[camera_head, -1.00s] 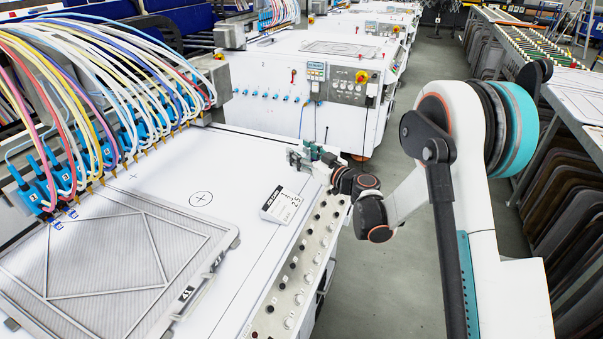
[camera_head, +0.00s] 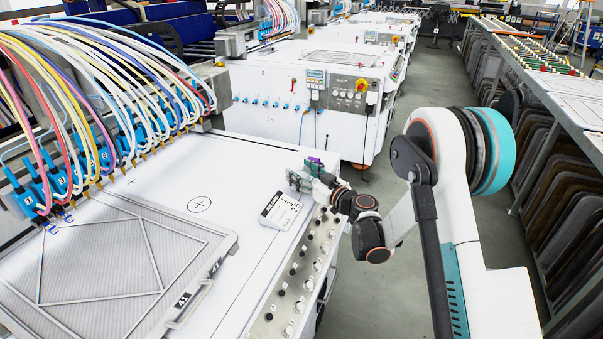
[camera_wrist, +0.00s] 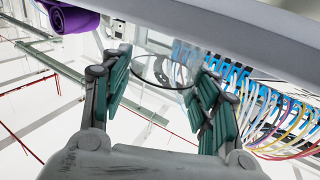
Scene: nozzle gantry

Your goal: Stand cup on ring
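My gripper (camera_head: 303,178) is at the far right side of the white table (camera_head: 235,165), just beyond a small white card. In the wrist view its two green-padded fingers (camera_wrist: 163,85) stand apart. A thin dark oval (camera_wrist: 160,85) shows between the fingertips. It looks like the rim of a clear cup, but the body is hard to make out, and I cannot tell whether the pads press on it. No cup shows clearly in the head view. The ring (camera_head: 199,204), a printed circle with a cross, lies bare on the table, left of the gripper.
A purple rolled thing (camera_wrist: 70,17) shows in the wrist view; purple also shows behind my gripper in the head view. The card (camera_head: 281,209) lies between ring and control strip (camera_head: 300,265). A framed screen (camera_head: 120,255) lies at front left. Nozzles with hoses (camera_head: 105,145) line the left.

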